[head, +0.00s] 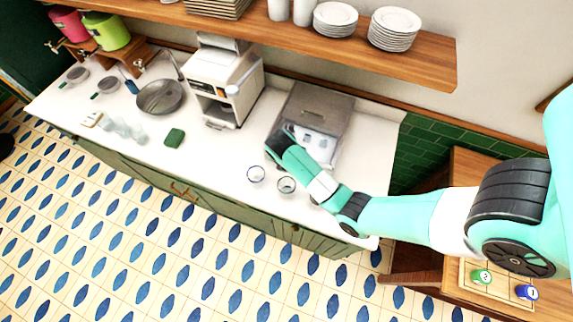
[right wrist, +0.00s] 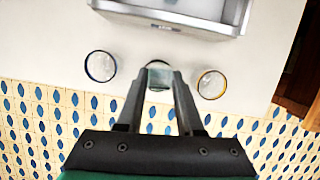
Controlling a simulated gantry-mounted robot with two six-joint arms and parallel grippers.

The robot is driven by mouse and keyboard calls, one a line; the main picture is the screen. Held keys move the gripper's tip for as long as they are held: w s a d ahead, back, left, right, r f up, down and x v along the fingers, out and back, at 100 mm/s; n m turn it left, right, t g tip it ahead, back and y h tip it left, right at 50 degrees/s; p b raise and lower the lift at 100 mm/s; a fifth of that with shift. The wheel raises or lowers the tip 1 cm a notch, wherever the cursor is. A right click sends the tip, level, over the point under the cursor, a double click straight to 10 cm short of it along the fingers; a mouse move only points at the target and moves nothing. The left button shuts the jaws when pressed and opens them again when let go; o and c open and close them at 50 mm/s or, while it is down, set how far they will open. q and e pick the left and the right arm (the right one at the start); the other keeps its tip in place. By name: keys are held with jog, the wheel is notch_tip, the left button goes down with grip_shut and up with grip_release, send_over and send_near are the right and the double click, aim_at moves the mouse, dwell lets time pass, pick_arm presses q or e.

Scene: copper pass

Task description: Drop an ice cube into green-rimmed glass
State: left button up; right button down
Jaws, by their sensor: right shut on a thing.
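My right gripper (right wrist: 159,76) is shut on a pale, see-through ice cube (right wrist: 159,80), held between the fingertips. The cube lines up in the right wrist view with the middle glass, the green-rimmed glass (right wrist: 157,64), which is mostly hidden behind the cube and fingers; the height gap is hard to judge. In the head view the green-rimmed glass (head: 286,185) stands on the counter in front of the ice bin, and my right arm reaches in above from the right. My right fingertips are not clear there. My left gripper is not in view.
A blue-rimmed glass (right wrist: 100,66) stands left of the middle glass and an amber-rimmed glass (right wrist: 211,84) right of it. The metal ice bin (head: 318,108) is behind them. A coffee machine (head: 225,85) stands left of the bin. The counter's front edge is close to the glasses.

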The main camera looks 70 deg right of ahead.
notch_tip(320, 180, down, 6)
jog(key=b, duration=0.5)
jog(key=shift+a+r, duration=0.1)
jog(key=shift+r, duration=0.05)
jog(key=shift+c, duration=2.3)
grip_release()
jog(key=shift+r, duration=0.15)
jog(key=p+v, duration=0.6)
jog(key=v, duration=0.5)
jog(key=shift+r+p, duration=0.2)
jog(key=shift+p, duration=0.15)
